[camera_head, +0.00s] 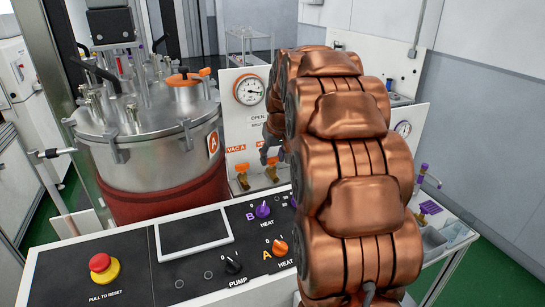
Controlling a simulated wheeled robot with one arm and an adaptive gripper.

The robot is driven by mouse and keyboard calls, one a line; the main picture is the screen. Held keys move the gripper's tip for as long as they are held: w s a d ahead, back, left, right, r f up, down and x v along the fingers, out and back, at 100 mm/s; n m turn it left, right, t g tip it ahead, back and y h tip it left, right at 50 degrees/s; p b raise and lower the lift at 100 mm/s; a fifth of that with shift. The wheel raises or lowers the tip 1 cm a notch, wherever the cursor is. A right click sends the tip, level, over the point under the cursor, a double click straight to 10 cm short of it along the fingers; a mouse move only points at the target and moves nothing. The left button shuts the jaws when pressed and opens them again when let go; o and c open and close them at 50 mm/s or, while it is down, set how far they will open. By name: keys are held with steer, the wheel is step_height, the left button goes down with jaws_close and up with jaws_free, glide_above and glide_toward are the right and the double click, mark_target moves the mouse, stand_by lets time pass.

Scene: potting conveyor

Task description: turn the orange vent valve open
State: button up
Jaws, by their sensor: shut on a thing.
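Two orange-handled valves stand low on the white gauge panel (232,118). The left one (242,169) sits below a label reading VAC A. The right orange valve (272,172) is at my gripper; its own label is hidden, so I cannot read that it is the vent. My gripper (270,156) is mostly hidden behind my copper-coloured arm; only its dark fingers show, shut on the right valve's handle. The handle's exact angle cannot be told. A round gauge (249,90) and an OPEN/SHUT label are above.
A steel vessel (150,140) with a red lower wrap stands left of the panel. The control console (170,262) in front carries a red stop button (103,267) and knobs. A bench (455,232) with trays is at right, partly behind my arm.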

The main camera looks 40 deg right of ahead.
steer(key=m+b, duration=0.1)
steer(key=m, duration=0.1)
steer(key=m+h+b, duration=0.1)
steer(key=m+b, duration=0.1)
steer(key=shift+f+g+h, duration=0.15)
steer(key=shift+g+h, duration=0.15)
steer(key=m+g+h+b, duration=0.1)
steer(key=m+b, duration=0.1)
steer(key=m, duration=0.1)
steer(key=shift+w+a+m, duration=0.1)
steer(key=shift+m, duration=0.2)
steer(key=m+b, duration=0.1)
steer(key=m, duration=0.1)
steer(key=m+g+b, duration=0.1)
steer(key=m, duration=0.1)
steer(key=shift+w+m+g+h, duration=0.15)
steer(key=shift+m+g+h, duration=0.15)
steer(key=shift+r+m+g+b, duration=0.2)
steer(key=shift+m+g+b, duration=0.4)
steer(key=shift+m, duration=1.2)
steer(key=o, duration=1.1)
steer(key=shift+o, duration=0.2)
